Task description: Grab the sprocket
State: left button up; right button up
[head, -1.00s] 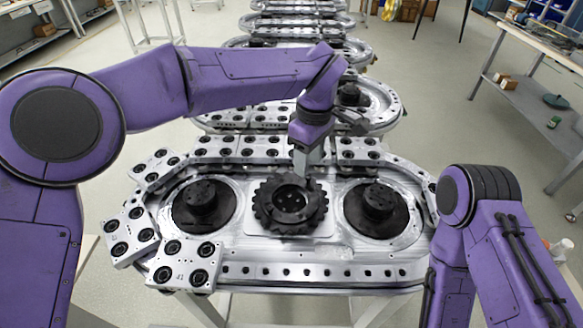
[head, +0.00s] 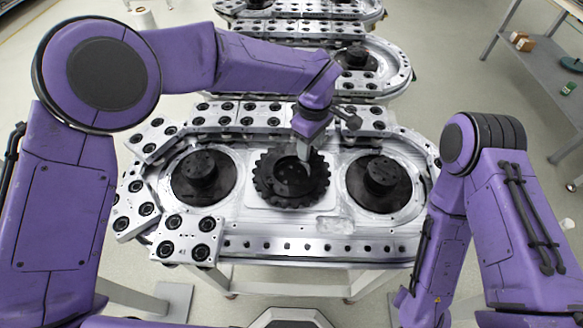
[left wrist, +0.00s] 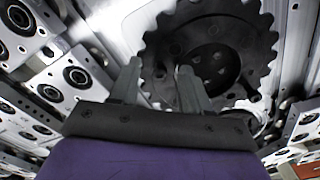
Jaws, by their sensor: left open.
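The sprocket (head: 270,190) is a black toothed ring lying flat on a light square plate in the middle of the ring track. In the left wrist view the sprocket (left wrist: 265,45) fills the upper middle, with its teeth and hollow centre showing. My left gripper (head: 304,155) is over the back right part of the sprocket. In the left wrist view my left gripper (left wrist: 160,75) is open, its two fingers apart with the sprocket's near rim beyond and between them. Whether the fingers touch the rim I cannot tell. My right arm shows at the right, but its gripper is out of view.
Black round hubs stand left (head: 204,178) and right (head: 379,180) of the sprocket. Silver carriage blocks (head: 188,238) line the track's left and back. More ring tracks (head: 300,10) stand behind. A grey shelf table (head: 540,65) is at the far right.

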pick_arm(q)
grip_shut()
jog(key=shift+w+r, duration=0.1)
jog(key=shift+w, duration=0.05)
dwell(1.3)
